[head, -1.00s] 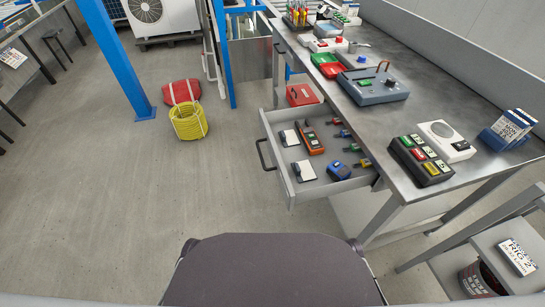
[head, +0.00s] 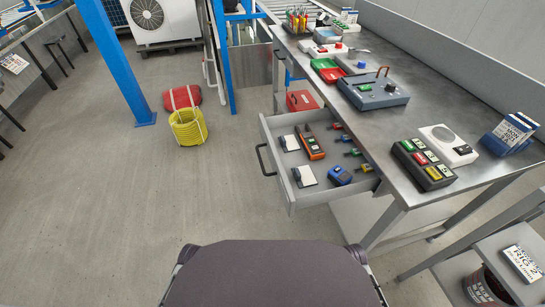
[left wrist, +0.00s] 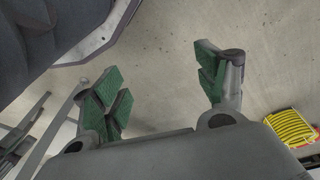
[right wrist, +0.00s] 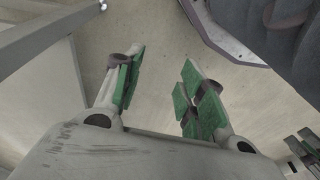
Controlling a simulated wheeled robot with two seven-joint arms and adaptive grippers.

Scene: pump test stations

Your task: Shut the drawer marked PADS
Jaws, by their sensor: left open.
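An open grey drawer (head: 291,196) sticks out to the left from under the steel workbench (head: 440,75). Its front has a dark bar handle (head: 263,160) on the left side. No PADS marking is legible on it from here. Inside lie an orange meter (head: 311,145), a blue device (head: 339,176), white cards and several small coloured connectors. Neither gripper shows in the head view. My left gripper (left wrist: 157,72) is open and empty over bare floor in the left wrist view. My right gripper (right wrist: 160,72) is open and empty in the right wrist view. Neither touches the drawer.
A yellow hose coil (head: 188,127) and a red bag (head: 181,97) lie on the floor beside a blue post (head: 120,60). A red box (head: 301,101) sits behind the drawer. A lower stand (head: 490,245) is at the right. Floor left of the drawer is clear.

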